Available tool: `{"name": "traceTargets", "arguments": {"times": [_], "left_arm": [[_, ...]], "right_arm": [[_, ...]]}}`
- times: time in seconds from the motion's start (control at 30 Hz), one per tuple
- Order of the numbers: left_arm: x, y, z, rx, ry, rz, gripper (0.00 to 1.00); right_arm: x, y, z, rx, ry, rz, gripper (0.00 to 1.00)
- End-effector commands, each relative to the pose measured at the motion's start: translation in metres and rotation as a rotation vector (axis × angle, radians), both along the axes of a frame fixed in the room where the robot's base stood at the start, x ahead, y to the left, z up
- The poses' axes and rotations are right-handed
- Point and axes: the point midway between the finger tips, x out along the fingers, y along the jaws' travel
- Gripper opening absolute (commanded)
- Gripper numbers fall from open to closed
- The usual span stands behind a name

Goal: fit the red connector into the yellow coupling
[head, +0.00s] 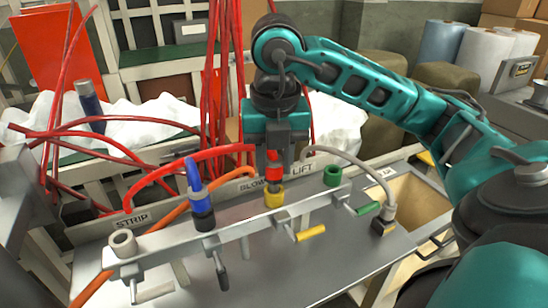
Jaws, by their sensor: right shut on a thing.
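The red connector (274,172) is upright in my right gripper (273,158), at the middle of the head view. The gripper points down and is shut on it; its fingers hide part of the connector. The yellow coupling (275,198) is directly below, on the grey rail, with a yellow lever (311,233) in front. The connector's lower end is at or just above the coupling's mouth; I cannot tell whether it has entered. My left gripper is not in view.
A red hose (180,163) arches behind the rail. A grey hose (360,162) hangs right.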

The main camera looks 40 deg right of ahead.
Motion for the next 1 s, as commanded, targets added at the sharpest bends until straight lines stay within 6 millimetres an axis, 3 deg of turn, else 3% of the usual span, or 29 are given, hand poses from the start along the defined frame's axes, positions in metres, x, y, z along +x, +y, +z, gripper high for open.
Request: {"name": "traceTargets", "arguments": {"times": [0.6,0.63,0.9,1.0], "left_arm": [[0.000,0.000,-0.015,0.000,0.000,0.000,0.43],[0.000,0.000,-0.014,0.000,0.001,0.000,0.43],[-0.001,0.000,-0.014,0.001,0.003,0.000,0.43],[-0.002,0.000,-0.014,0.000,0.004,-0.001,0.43]], "right_arm": [[0.000,0.000,-0.017,0.000,0.000,0.000,0.03],[0.000,0.000,-0.016,-0.001,-0.001,0.000,0.35],[0.000,0.000,-0.015,0.000,0.000,0.000,0.60],[0.000,0.000,-0.015,0.000,0.000,0.000,0.62]]}}
